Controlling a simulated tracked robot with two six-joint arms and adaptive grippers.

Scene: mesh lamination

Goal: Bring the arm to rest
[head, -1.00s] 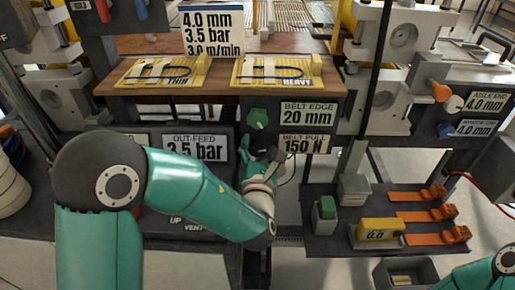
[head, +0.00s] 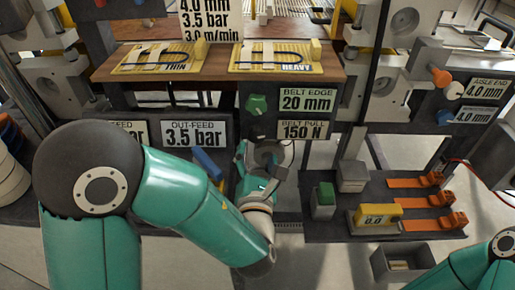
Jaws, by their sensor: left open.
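My left arm, teal with dark joints, comes in from the left and reaches across the lower middle of the head view. My left gripper (head: 262,152) is open, with no object visible between its fingers. It is in front of the machine, just below the green knob (head: 257,104) and at the lower left of the 150 N belt pull label (head: 302,130). I cannot tell whether it touches the panel. Only a teal part of my right arm shows at the bottom right corner; its gripper is out of view.
A dark shelf (head: 340,231) on the right holds a green-topped block (head: 324,202), a yellow gauge (head: 377,217) and orange clamps (head: 430,202). An open grey bin (head: 411,252) stands below. A blue handle (head: 207,163) lies left of my gripper. Yellow plates (head: 276,57) lie on the wooden ledge above.

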